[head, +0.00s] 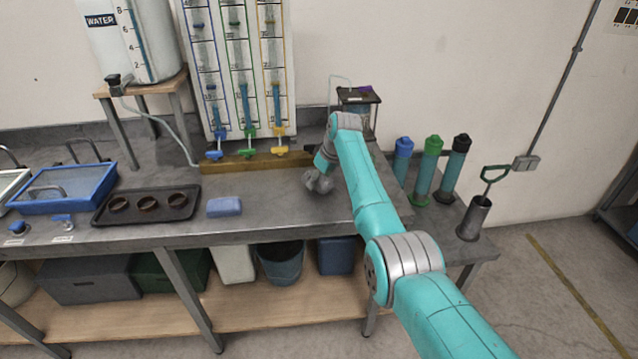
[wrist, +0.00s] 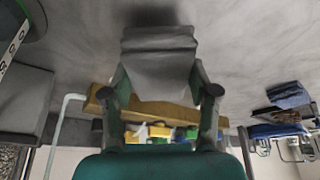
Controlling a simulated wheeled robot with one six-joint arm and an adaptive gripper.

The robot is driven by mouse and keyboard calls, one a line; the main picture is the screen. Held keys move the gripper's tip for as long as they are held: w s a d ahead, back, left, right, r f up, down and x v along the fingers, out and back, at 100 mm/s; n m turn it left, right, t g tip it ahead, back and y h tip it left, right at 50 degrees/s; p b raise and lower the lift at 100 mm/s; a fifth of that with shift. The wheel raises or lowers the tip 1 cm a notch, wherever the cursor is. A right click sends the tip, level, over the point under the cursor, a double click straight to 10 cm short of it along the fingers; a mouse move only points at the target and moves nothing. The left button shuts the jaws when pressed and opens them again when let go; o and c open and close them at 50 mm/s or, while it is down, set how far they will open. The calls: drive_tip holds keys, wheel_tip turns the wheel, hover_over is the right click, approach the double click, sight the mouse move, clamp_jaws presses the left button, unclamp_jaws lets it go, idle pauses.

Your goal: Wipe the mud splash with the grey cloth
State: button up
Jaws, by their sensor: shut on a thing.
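The grey cloth (head: 318,184) is a crumpled bundle at my gripper (head: 324,168), over the grey bench top (head: 265,195). In the wrist view my gripper (wrist: 160,82) is shut on the cloth (wrist: 160,52), with one finger on each side of it. The cloth is low over the bench; I cannot tell whether it touches. I can make out no mud splash in either view. The bench behind my arm is partly hidden.
A blue sponge (head: 225,206) and a black tray (head: 148,206) with several round brown things lie left of the cloth. A board with coloured tubes (head: 240,65) stands behind. Capped cylinders (head: 427,172) stand on the right. The bench between sponge and cloth is clear.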

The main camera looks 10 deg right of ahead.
drive_tip(key=shift+r, duration=2.1)
drive_tip(key=shift+r, duration=1.5)
